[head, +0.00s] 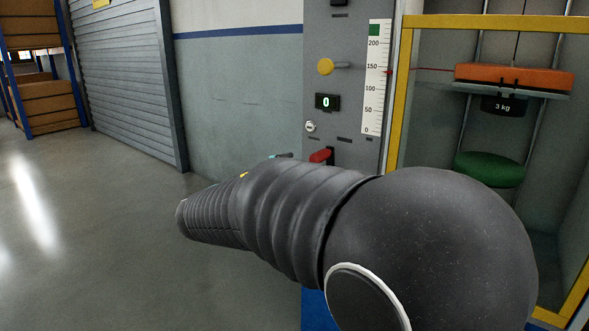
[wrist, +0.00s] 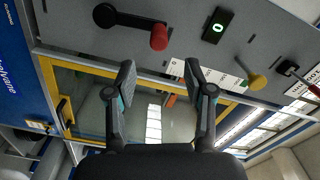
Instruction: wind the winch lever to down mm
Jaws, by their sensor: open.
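A black lever with a red grip (wrist: 158,37) sticks out of the grey panel at the top of the wrist view. In the head view only its red grip (head: 320,156) and a little beside it show above my arm. A second lever with a yellow knob (wrist: 257,81) is at the right of the wrist view, and its yellow knob (head: 325,66) shows high on the panel in the head view. My gripper (wrist: 160,78) is open and empty, its fingers apart below the red grip in the picture. In the head view my arm hides most of it.
The display (head: 326,102) reads 0. A scale (head: 376,80) marked in steps to 200 has a red mark beside it, near 140. Floor at left is clear.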

